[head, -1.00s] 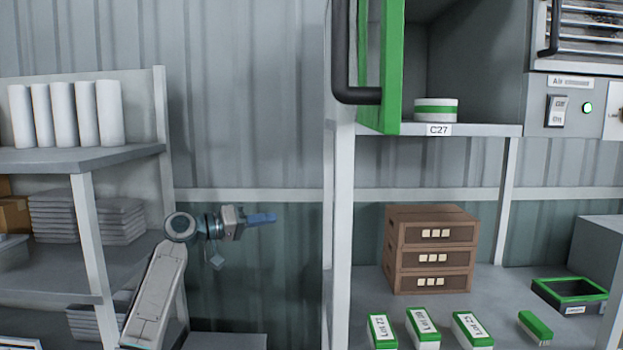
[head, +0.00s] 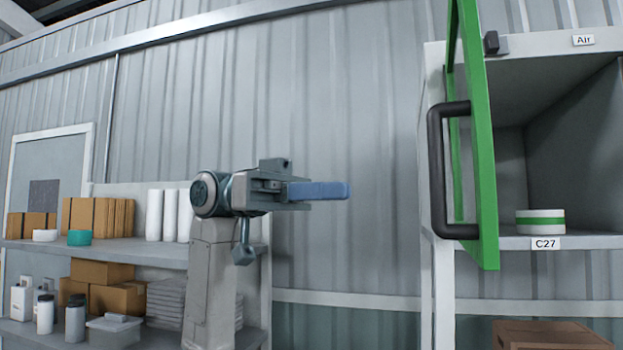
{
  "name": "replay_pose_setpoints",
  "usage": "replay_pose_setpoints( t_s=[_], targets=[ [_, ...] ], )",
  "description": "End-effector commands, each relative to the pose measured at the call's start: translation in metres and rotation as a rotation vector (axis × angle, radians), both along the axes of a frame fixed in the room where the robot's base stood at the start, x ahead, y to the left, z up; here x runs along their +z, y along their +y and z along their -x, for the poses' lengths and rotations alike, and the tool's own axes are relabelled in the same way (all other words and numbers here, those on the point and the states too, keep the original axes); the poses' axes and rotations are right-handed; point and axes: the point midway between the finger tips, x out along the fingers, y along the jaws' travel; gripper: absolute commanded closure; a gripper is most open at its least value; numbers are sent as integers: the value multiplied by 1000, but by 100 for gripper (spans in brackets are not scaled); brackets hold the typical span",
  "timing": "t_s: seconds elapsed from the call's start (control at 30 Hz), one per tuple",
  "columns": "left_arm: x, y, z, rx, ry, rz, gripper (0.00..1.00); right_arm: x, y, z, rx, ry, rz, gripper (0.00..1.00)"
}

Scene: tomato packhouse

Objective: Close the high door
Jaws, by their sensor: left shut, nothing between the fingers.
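The high door (head: 482,140) is a green-framed door, seen nearly edge-on, and it stands open at the left side of the high cabinet (head: 432,75). A black bar handle (head: 436,172) is fixed on the door's left face. Inside the cabinet, a white roll with a green band (head: 540,221) sits on the shelf above the label C27. My left gripper (head: 347,190) is shut and empty. It points right, to the left of the handle in the picture and apart from it. My right gripper is out of view.
Left of the cabinet is a shelf unit (head: 130,247) with white rolls (head: 170,215), cartons (head: 97,217) and bottles. The wall between it and the cabinet is bare. A brown box (head: 550,335) stands below the cabinet.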

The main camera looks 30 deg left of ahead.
Motion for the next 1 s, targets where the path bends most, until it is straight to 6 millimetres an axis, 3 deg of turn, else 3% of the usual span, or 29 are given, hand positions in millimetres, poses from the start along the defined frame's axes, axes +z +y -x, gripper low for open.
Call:
replay_pose_setpoints(
  t_s=[0.03, 0.2, 0.4, 0.6, 1.0],
  targets=[
    [5, -13, 0, -5, 0, -2, 100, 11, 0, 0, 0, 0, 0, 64],
    [5, -48, 0, -5, 0, 1, 100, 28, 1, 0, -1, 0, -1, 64],
    [3, -76, 0, -2, 2, 1, 100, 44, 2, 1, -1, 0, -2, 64],
    [0, -87, 0, 0, 1, 1, 100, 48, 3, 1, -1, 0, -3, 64],
    [-1, -87, -1, 4, 1, 1, 100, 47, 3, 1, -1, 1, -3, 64]
  ],
)
